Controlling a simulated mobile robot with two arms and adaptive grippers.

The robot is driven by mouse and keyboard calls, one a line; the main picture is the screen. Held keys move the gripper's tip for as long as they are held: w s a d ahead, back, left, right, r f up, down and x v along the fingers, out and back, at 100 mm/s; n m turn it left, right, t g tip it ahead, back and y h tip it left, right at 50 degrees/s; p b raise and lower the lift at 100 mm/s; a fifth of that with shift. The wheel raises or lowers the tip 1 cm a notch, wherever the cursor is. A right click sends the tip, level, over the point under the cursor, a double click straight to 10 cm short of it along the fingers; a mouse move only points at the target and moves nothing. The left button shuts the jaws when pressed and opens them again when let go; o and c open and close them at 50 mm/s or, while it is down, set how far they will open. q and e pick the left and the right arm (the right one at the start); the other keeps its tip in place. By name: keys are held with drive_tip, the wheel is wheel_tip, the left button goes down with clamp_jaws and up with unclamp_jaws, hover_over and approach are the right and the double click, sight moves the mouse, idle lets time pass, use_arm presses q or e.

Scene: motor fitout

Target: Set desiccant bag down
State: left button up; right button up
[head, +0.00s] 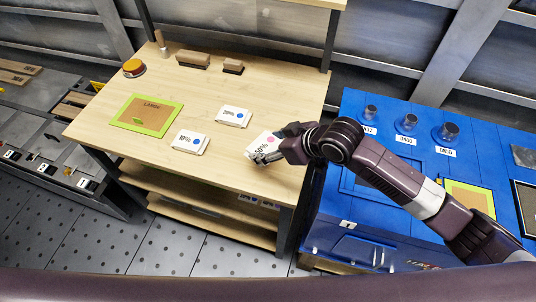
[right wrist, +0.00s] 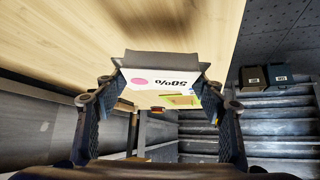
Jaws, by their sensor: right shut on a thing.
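My right gripper (head: 267,155) is shut on a white desiccant bag (head: 261,140) marked 50%, at the right front part of the wooden table (head: 215,175). In the right wrist view the same bag (right wrist: 165,77), with a pink dot, sits between the fingers of my gripper (right wrist: 160,72). I cannot tell whether the bag touches the tabletop. Two similar white bags with blue dots lie to its left: one marked 10% (head: 190,142) and another (head: 234,117) farther back. My left gripper is not in view.
A green-bordered mat marked LARGE (head: 120,122) lies at the table's left. An orange dome (head: 134,68) and two brown blocks (head: 193,60) stand at the back. A blue bench (head: 360,190) with clear cylinders (head: 408,124) is at right. Bare wood lies around the bags.

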drive_tip(key=shift+f, duration=0.75)
wheel_tip(320, 180, down, 3)
drive_tip(key=shift+f, duration=0.2)
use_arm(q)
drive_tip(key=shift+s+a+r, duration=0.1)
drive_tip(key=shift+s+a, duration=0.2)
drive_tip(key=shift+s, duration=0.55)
use_arm(e)
drive_tip(key=shift+f, duration=0.35)
drive_tip(key=shift+f, duration=0.1)
drive_tip(key=o, duration=1.2)
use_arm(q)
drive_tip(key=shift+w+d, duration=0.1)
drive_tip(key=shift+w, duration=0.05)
use_arm(e)
drive_tip(key=shift+o, duration=0.2)
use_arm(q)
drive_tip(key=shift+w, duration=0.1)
use_arm(e)
drive_tip(key=shift+d+r, duration=0.1)
drive_tip(key=shift+r, duration=0.1)
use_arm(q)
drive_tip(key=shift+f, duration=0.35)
use_arm(e)
drive_tip(key=v, duration=1.1)
drive_tip(key=shift+s+d+r, duration=0.2)
drive_tip(key=shift+r, duration=0.1)
